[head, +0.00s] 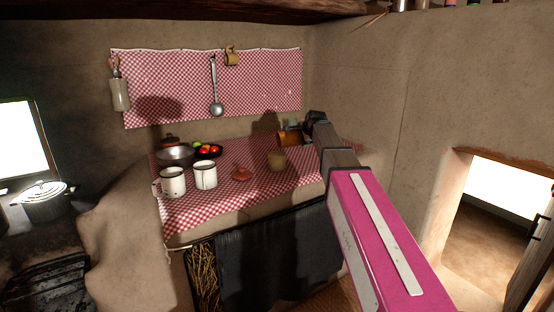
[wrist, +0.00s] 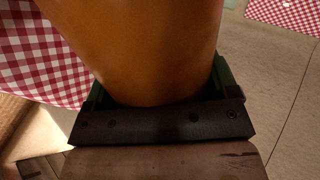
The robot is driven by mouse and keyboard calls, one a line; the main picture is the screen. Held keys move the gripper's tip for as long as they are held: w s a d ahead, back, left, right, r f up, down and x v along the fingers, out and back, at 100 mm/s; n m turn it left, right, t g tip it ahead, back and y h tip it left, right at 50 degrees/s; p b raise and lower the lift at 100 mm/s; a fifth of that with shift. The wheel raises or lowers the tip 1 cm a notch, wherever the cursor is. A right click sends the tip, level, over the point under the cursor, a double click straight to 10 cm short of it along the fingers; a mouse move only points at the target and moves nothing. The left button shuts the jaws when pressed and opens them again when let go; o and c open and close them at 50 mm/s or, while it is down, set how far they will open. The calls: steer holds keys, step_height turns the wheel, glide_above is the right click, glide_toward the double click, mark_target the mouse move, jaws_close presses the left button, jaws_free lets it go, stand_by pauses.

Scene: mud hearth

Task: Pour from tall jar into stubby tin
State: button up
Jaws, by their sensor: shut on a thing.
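The tall jar (head: 290,138), orange-brown and smooth, is held by my gripper (head: 300,128) over the back right of the checked counter. It looks tilted, with its left end over the counter near the short tan vessel. In the wrist view the jar (wrist: 140,45) fills the space between the fingers of my gripper (wrist: 160,92), which is shut on it. A short tan vessel (head: 277,160), likely the stubby tin, stands upright on the cloth just below and left of the jar. Its inside and the jar's contents cannot be made out.
Two white enamel mugs (head: 205,174), a metal bowl (head: 174,156), a dark plate of red and green produce (head: 208,151) and a small reddish item (head: 241,173) share the checked cloth (head: 225,207). A ladle (head: 216,95) hangs behind. The counter's front right is clear.

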steer(key=shift+s+a+r+n+t+h, duration=0.1)
steer(key=shift+a+r+n+t+h, duration=0.15)
steer(key=shift+r+h, duration=0.3)
steer(key=shift+s+a+r+n+t+h, duration=0.15)
steer(key=shift+a+r+n+h, duration=0.2)
steer(key=shift+r, duration=0.35)
stand_by(0.4)
steer(key=shift+s+a+r+n+t+h+p, duration=0.2)
steer(key=shift+a+r+n+t+h+p, duration=0.15)
steer(key=shift+a+r+n+h, duration=0.3)
steer(key=shift+s+a+r+n+t+h+p, duration=0.25)
steer(key=shift+a+r+n+h+p, duration=0.15)
steer(key=shift+a+r, duration=0.35)
stand_by(3.1)
steer(key=shift+w+d+f+m+g+y, duration=0.2)
steer(key=shift+d+f+m+y, duration=0.1)
steer(key=shift+d+f+m, duration=0.15)
steer(key=shift+w+d+f+m+g+y, duration=0.2)
steer(key=shift+d+f+y, duration=0.1)
steer(key=shift+d, duration=0.2)
steer(key=shift+d+f+y, duration=0.3)
steer(key=shift+f+y, duration=0.05)
steer(key=shift+f, duration=0.1)
